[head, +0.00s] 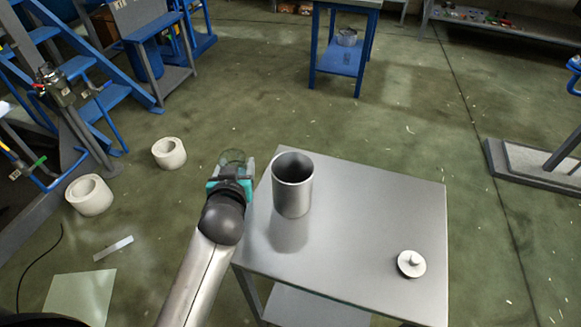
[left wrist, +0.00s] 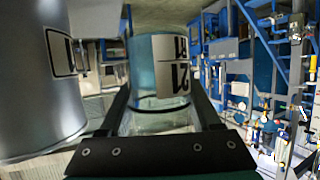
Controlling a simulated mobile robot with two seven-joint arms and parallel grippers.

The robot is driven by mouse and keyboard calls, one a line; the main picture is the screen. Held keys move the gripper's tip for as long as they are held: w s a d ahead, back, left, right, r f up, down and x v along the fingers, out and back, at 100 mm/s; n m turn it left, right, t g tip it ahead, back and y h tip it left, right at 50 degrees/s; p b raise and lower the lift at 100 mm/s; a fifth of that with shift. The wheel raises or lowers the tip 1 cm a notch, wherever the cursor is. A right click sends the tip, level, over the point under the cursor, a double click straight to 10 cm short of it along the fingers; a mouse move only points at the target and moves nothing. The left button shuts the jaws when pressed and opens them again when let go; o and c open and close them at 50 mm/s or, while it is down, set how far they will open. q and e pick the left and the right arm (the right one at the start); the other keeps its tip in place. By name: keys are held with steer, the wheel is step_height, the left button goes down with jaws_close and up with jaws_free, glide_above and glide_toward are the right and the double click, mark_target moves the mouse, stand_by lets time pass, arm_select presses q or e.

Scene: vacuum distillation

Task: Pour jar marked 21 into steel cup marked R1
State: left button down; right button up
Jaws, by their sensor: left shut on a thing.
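A clear glass jar (left wrist: 147,85) with a white label marked 21 is between the fingers of my left gripper (left wrist: 165,112) in the left wrist view. In the head view my left gripper (head: 232,178) holds the jar (head: 232,158) just left of the steel cup. The jar's rim shows there and the arm hides the rest. The open steel cup (head: 293,190) stands upright near the table's left back corner. Its wall (left wrist: 30,75) with a black-framed label fills the left of the left wrist view; the label's text is unreadable. My right gripper is not seen.
The grey metal table (head: 365,215) also carries a round knobbed lid (head: 411,264) near its front right. The tabletop between cup and lid is clear. Two pale hollow cylinders (head: 169,153) stand on the floor at left. A blue-framed table (head: 345,60) is farther back.

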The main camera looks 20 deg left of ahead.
arm_select(q)
steer(key=shift+w+d+r, duration=0.1)
steer(key=shift+d, duration=0.05)
steer(key=shift+d+r+m+y+b, duration=0.2)
steer(key=shift+d+m+y+b, duration=0.25)
steer(key=shift+m+b, duration=0.35)
step_height(320, 180, up, 8)
steer(key=d+m+y+p, duration=0.2)
steer(key=d+m+y, duration=0.1)
steer(key=m, duration=0.1)
steer(key=shift+w+f+m+p, duration=0.25)
steer(key=shift+w+m+p, duration=0.05)
steer(key=shift+w, duration=0.1)
steer(key=shift+r+m+t, duration=0.15)
steer(key=shift+m+t, duration=0.15)
steer(key=shift+a+r+m+y, duration=0.1)
steer(key=shift+r+m+y, duration=0.3)
steer(key=shift+m+y, duration=0.2)
stand_by(0.4)
steer(key=shift+f+m+t, duration=0.35)
steer(key=shift+m+t, duration=0.05)
steer(key=shift+m, duration=0.3)
stand_by(0.4)
steer(key=shift+r+m+y, duration=0.45)
steer(key=shift+m, duration=0.35)
stand_by(0.8)
